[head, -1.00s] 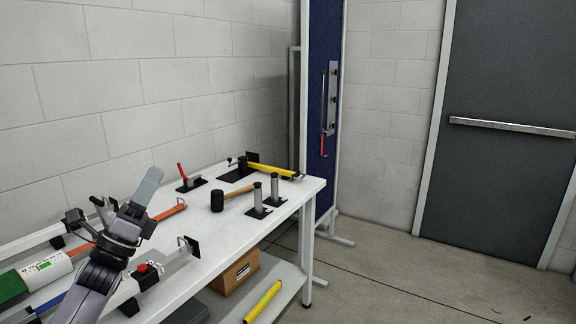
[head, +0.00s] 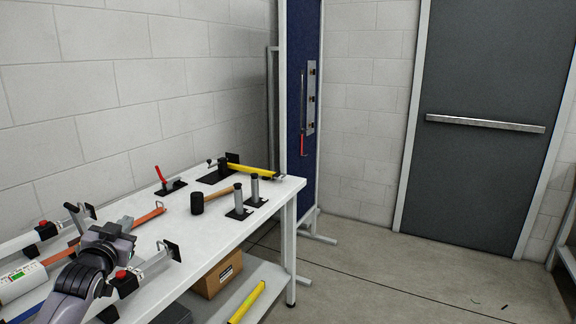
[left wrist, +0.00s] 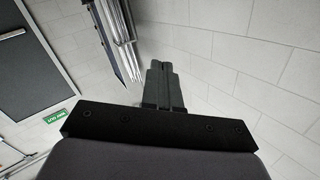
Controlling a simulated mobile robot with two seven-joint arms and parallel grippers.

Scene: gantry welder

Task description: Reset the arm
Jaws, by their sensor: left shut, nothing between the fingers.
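My left arm comes in from the lower left in the head view, over the near left part of the white table (head: 215,240). My left gripper (head: 112,232) is foreshortened there, and its fingertips are hard to make out. In the left wrist view the two dark fingers of my left gripper (left wrist: 163,70) are together with nothing between them, in front of the pale block wall (left wrist: 225,60). My right gripper is not in view.
On the table are a mallet (head: 215,198), a red-handled clamp (head: 168,182), a yellow bar (head: 250,170) and two grey posts (head: 254,188). A cardboard box (head: 220,272) sits below. A blue panel (head: 300,90) stands behind.

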